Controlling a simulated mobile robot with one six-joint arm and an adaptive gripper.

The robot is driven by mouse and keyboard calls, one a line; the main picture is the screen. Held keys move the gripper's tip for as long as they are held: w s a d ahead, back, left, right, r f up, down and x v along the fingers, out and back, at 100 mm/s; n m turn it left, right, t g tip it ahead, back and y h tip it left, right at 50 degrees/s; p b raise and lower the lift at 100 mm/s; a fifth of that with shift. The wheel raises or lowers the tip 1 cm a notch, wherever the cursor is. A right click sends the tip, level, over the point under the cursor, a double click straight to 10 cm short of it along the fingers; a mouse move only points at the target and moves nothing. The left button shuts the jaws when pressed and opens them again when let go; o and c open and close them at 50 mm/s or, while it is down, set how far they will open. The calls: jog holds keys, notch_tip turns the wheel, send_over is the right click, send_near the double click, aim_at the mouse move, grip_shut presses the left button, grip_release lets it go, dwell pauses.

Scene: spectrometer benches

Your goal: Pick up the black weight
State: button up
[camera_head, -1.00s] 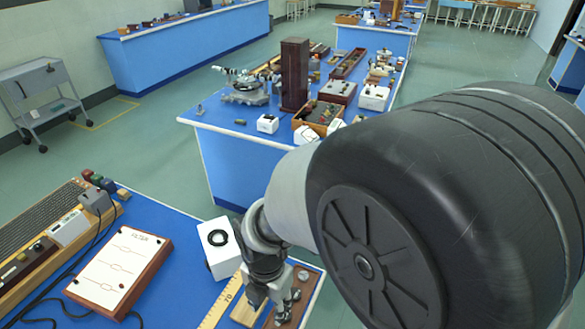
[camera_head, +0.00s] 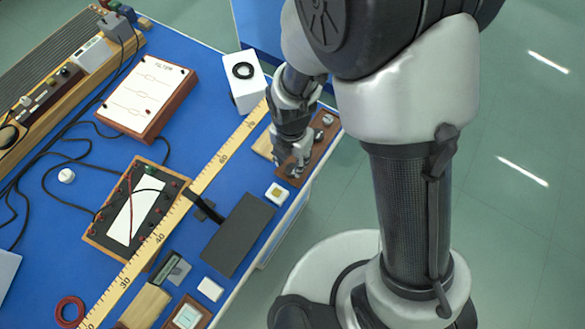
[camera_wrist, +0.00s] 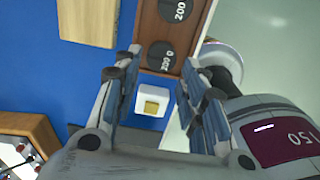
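A brown wooden tray (camera_wrist: 202,22) shows at the top of the wrist view, with two dark round pieces marked in white. The nearer black weight (camera_wrist: 161,56) lies between my fingertips in the picture; the other dark disc (camera_wrist: 180,10) is above it. My gripper (camera_wrist: 160,62) is open, its fingers apart on either side of the nearer disc, and I see no contact. In the head view my gripper (camera_head: 291,165) points down over the tray (camera_head: 325,135) at the bench's right edge, hiding part of it. A silvery piece (camera_head: 327,119) shows on the tray there.
A small white block with a yellow top (camera_wrist: 152,102) lies near the tray. A pale wooden block (camera_wrist: 88,22) lies beside it. A white box with a black ring (camera_head: 244,82), a long ruler (camera_head: 208,172) and a dark grey plate (camera_head: 238,235) are nearby. Floor lies right of the bench.

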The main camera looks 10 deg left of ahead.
aim_at(292, 169)
notch_tip(292, 169, down, 5)
jog(key=shift+d+r+b, duration=0.1)
jog(key=shift+b, duration=0.9)
jog(key=shift+r, duration=0.1)
jog(key=shift+c, duration=0.4)
jog(key=c, duration=0.8)
